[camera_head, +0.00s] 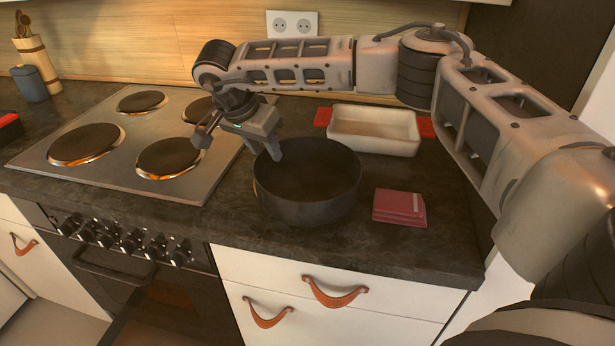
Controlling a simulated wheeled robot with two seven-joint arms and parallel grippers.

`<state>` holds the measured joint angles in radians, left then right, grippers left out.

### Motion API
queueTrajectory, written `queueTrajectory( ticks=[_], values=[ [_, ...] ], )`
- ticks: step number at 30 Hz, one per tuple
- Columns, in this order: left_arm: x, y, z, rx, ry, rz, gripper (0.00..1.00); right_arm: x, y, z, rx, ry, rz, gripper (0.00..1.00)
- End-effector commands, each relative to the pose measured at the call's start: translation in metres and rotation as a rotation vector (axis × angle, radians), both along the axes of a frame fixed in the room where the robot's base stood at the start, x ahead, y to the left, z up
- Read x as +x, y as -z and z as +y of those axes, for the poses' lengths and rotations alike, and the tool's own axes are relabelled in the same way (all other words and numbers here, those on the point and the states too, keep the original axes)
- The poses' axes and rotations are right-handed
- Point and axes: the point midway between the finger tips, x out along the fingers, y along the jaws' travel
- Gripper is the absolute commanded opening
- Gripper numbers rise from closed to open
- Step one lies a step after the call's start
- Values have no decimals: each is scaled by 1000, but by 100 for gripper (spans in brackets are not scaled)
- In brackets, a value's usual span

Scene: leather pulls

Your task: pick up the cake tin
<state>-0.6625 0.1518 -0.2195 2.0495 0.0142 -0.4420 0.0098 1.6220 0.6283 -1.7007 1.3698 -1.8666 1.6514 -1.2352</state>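The cake tin (308,197) is a dark, round, deep tin standing upright on the dark countertop, right of the stove. It looks empty. My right gripper (238,146) is open, with its fingers spread wide, above and beside the tin's far left rim. One finger overlaps that rim in the picture; I cannot tell whether it touches or is above it. The other finger is out to the left over the hob. Nothing is between the fingers. My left gripper is not in view.
A hob (110,170) with several round plates lies left of the tin. A white baking dish (372,143) with red handles stands behind right, partly under my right arm. Red folded cloths or coasters (399,207) lie right of the tin. Drawers with leather pulls (335,294) are below.

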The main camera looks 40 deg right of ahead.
Motion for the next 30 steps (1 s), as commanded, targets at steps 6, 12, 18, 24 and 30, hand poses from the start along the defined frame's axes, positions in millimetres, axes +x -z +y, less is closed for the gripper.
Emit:
queueTrajectory(
  ticks=[6,12,18,24,30],
  values=[
    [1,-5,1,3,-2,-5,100,1,26,-12,-1,2,1,36],
    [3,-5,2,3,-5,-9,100,2,31,-14,0,0,0,36],
    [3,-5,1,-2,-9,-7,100,2,30,-13,0,1,0,5],
    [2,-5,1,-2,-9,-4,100,2,29,-13,-1,1,-1,0],
    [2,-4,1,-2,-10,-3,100,2,28,-13,-1,1,-1,0]
  ],
)
